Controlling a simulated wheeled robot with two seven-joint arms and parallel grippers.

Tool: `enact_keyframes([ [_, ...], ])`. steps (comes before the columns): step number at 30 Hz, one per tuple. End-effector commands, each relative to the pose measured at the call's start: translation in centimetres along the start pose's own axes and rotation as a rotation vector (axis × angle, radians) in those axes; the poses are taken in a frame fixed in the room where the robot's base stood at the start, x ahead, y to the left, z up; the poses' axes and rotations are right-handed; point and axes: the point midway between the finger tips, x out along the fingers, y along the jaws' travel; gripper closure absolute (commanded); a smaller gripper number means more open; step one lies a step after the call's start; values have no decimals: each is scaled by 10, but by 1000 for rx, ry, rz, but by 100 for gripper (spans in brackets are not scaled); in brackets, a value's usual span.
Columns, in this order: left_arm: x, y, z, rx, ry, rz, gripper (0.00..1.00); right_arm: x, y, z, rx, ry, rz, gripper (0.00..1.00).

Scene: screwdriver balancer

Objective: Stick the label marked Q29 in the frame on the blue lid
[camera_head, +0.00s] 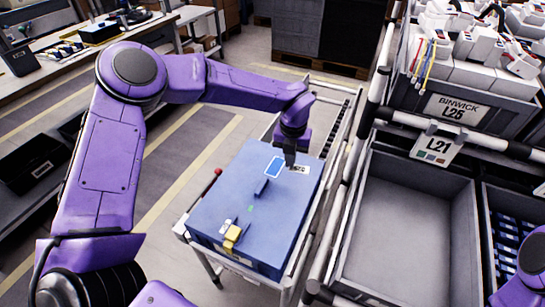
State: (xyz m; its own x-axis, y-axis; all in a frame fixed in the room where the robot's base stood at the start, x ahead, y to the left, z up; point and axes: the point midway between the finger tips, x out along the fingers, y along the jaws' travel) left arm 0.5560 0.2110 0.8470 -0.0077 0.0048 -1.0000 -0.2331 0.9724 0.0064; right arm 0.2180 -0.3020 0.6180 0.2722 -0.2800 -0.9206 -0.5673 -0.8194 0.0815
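The blue lid (225,200) covers a box on a cart in the middle of the view. A white-outlined frame with a lighter blue inside (274,168) is on its far half. A small white label with dark marks (301,170) shows just right of the frame; its text is too small to read. My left gripper (290,163) points down over the far part of the lid, its fingertips at the label's left end. I cannot tell whether they grip the label. The label looks apart from the frame. My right gripper is not in view; part of my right arm shows at lower right.
A dark blue handle (261,187) stands up from the lid's middle. A yellow block (232,235) and a small white piece (225,225) sit near its front edge. An empty grey bin (405,220) is on the rack at right, behind a metal rail.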

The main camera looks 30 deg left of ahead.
Motion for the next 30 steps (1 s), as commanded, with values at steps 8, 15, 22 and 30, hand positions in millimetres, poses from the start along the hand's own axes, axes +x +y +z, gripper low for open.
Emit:
enact_keyframes([
  [8, 23, 44, 25, -984, -9, 0, 100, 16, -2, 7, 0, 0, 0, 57],
  [15, 29, 61, 34, -1377, -14, -4, 100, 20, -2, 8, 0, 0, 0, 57],
  [22, 45, 62, 34, -1396, -14, -1, 100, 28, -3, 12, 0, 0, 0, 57],
  [30, 67, 61, 34, -1394, -14, -3, 100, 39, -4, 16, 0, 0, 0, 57],
])
